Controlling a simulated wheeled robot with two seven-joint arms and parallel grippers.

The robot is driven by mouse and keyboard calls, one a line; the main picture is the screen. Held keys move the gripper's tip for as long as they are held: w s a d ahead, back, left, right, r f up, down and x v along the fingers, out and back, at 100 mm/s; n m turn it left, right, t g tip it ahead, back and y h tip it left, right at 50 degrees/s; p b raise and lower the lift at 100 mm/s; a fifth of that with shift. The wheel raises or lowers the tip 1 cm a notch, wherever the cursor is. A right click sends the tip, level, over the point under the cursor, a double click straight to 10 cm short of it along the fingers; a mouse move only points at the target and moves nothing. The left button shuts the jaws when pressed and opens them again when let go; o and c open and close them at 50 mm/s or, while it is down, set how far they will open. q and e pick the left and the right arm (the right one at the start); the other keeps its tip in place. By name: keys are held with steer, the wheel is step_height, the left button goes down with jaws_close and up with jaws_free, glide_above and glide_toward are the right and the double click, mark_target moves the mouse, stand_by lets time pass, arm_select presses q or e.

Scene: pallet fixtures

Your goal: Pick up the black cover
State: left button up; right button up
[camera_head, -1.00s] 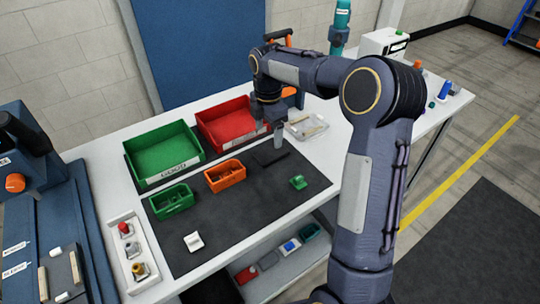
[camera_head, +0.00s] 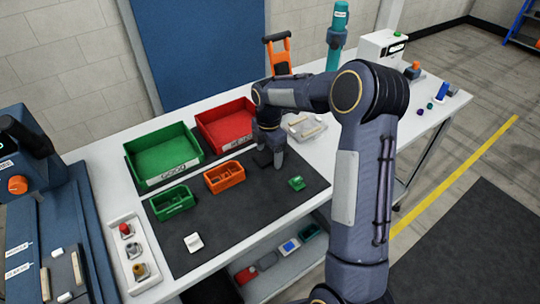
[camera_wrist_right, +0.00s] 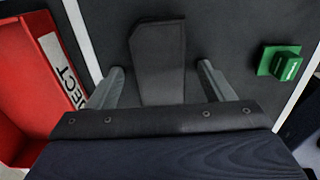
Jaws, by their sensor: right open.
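The black cover (camera_wrist_right: 158,48) is a dark flat piece with an angled side. In the right wrist view it lies between the two fingers of my right gripper (camera_wrist_right: 160,80), with a gap on both sides. Its lower end is hidden behind the gripper body. In the head view the cover (camera_head: 263,158) is a small dark shape, partly hidden by my right gripper (camera_head: 273,160). The gripper points down, open, low over the dark mat (camera_head: 235,222). My left gripper is not in view.
A red bin (camera_head: 222,124) stands close beside the gripper, and a green bin (camera_head: 162,153) left of it. Small orange (camera_head: 224,178) and green (camera_head: 171,202) trays, a green part (camera_head: 297,183) and a white part (camera_head: 193,242) sit on the mat. The mat's front is mostly clear.

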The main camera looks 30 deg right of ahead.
steer(key=shift+f, duration=0.15)
steer(key=shift+c, duration=0.2)
steer(key=c, duration=0.9)
steer(key=shift+c, duration=0.6)
steer(key=shift+r, duration=0.2)
